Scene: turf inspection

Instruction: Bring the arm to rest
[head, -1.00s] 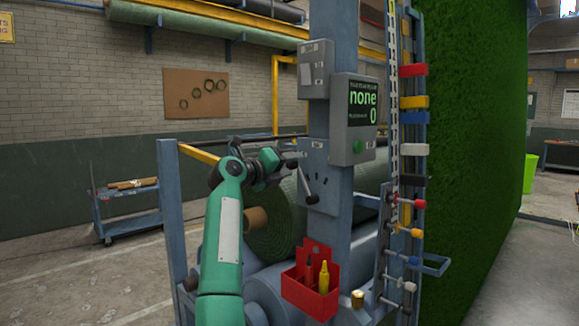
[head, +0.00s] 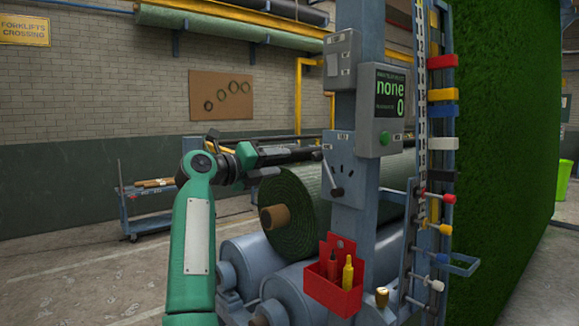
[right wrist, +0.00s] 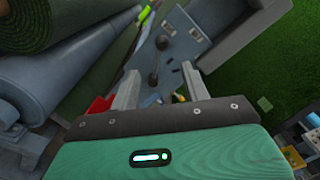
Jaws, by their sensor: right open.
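My right arm, green, comes up from the bottom in the head view. Its gripper (head: 290,154) is left of the grey post (head: 345,235), with fingers pointing right. In the right wrist view the two fingers (right wrist: 158,74) are apart with nothing held between them. A lever with a dark knob (head: 337,192) hangs on a panel (head: 352,172) on the post, right of the fingertips; the gripper appears apart from it. My left gripper is not in view.
A grey box (head: 384,122) shows "none" and 0. A red holder (head: 336,290) with tools hangs on the post. A turf roll (head: 300,225) lies on grey rollers (head: 245,262) behind the arm. Colored tabs line a ruled rail.

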